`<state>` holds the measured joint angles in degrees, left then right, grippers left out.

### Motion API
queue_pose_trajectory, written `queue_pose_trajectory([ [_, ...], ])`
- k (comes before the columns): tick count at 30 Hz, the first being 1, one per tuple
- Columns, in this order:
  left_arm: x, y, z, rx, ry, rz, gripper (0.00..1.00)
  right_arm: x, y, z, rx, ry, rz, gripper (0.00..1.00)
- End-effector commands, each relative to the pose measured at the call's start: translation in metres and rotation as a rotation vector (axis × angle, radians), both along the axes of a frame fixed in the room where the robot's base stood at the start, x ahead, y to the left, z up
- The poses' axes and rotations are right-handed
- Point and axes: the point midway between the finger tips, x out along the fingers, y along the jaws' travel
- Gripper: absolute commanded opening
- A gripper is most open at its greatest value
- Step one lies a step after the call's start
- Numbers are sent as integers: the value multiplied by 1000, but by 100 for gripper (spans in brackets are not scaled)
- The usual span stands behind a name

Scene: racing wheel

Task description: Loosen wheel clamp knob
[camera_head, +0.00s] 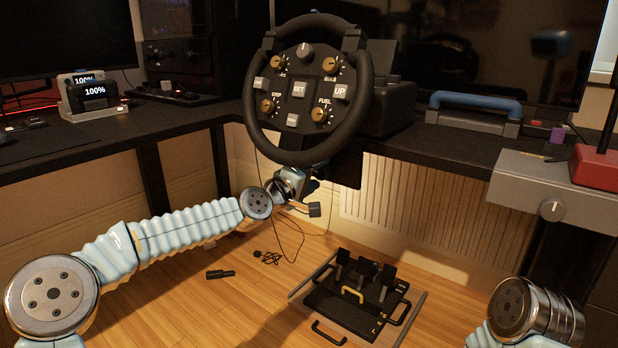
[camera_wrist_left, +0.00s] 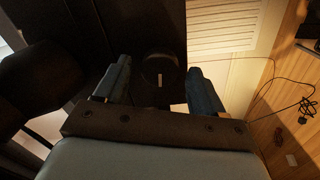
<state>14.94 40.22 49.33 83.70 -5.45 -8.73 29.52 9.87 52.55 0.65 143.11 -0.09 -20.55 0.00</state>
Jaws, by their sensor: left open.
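The black racing wheel (camera_head: 307,90) is mounted at the desk edge, with buttons and gold knobs on its face. My left arm reaches in low from the left, and my left gripper (camera_head: 308,187) is just under the wheel's lower rim, partly hidden by dark parts. In the left wrist view, the dark round clamp knob (camera_wrist_left: 158,68) with a small pale mark lies in the gap between the fingertips of my open left gripper (camera_wrist_left: 158,82). Clear gaps show beside it; contact cannot be told. The knob cannot be made out in the head view. My right gripper is out of view.
The dark desk (camera_head: 465,145) carries a blue-handled case (camera_head: 472,112) to the right of the wheel. A grey box with a knob (camera_head: 552,190) is at far right. A pedal set (camera_head: 360,295) and a loose cable (camera_head: 268,257) lie on the wooden floor below.

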Motion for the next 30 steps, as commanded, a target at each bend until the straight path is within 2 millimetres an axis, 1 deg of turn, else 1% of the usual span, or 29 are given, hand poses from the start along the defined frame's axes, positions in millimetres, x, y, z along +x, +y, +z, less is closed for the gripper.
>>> queue_pose_trajectory([
  [2, -4, 4, 0, 0, 0, 1, 69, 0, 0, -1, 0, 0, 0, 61],
  [5, -15, 13, 0, 1, 0, 2, 69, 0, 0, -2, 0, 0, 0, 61],
  [12, -61, 48, -1, 2, 1, 5, 69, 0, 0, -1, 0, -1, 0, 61],
  [18, -91, 69, -1, 4, 0, 5, 69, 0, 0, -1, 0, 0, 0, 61],
  [24, -107, 79, -1, 0, 2, 3, 69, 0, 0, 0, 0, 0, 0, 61],
  [30, -111, 81, 0, 1, 0, 1, 69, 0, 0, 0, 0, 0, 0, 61],
])
